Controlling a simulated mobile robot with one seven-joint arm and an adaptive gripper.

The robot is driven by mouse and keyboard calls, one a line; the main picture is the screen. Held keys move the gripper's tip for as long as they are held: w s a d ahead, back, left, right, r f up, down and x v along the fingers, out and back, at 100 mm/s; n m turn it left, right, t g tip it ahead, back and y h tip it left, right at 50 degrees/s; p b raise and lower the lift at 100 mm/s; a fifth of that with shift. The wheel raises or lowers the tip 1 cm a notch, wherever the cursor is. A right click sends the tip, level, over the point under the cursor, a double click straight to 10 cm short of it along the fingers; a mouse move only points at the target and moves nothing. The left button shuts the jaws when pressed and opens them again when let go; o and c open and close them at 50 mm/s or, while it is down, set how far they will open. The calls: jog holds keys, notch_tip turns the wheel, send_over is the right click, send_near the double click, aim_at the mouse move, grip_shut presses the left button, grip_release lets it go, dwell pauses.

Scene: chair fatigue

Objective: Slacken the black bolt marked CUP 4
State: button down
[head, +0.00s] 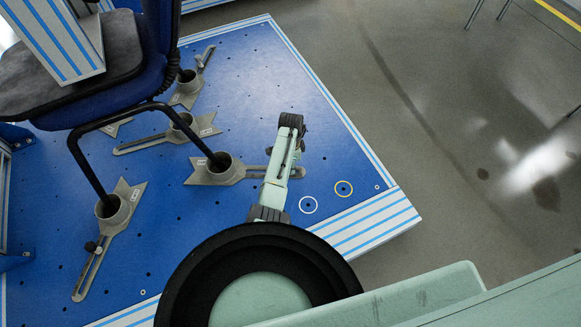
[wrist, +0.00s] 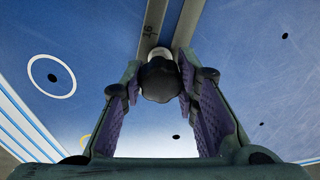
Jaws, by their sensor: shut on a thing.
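My gripper (wrist: 160,100) is shut on a black bolt (wrist: 160,80) with a rounded knob head, held between the two purple-lined fingers in the wrist view. The bolt sits on a grey slotted bar (wrist: 152,28) that runs away up the picture. In the head view this bar runs right from a grey cup (head: 222,166) holding a chair leg, and my pale green arm (head: 277,168) crosses over the bar and hides the bolt. I cannot read a CUP 4 mark in either view.
A blue chair (head: 150,75) stands with its legs in several grey cups on the blue platform (head: 250,75). Another black knob (head: 91,247) is on the lower-left bar. A white ring (head: 308,205) and a yellow ring (head: 344,188) mark the platform near its right edge.

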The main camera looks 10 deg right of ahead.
dwell(0.3)
jog(key=n, duration=0.4)
jog(key=shift+p, duration=0.3)
jog(key=c, duration=1.2)
grip_release()
jog(key=shift+c, duration=0.2)
jog(key=m, duration=0.3)
jog(key=shift+m, duration=0.4)
jog(key=m, duration=0.3)
jog(key=shift+m+p, duration=0.35)
jog(key=shift+m, duration=0.05)
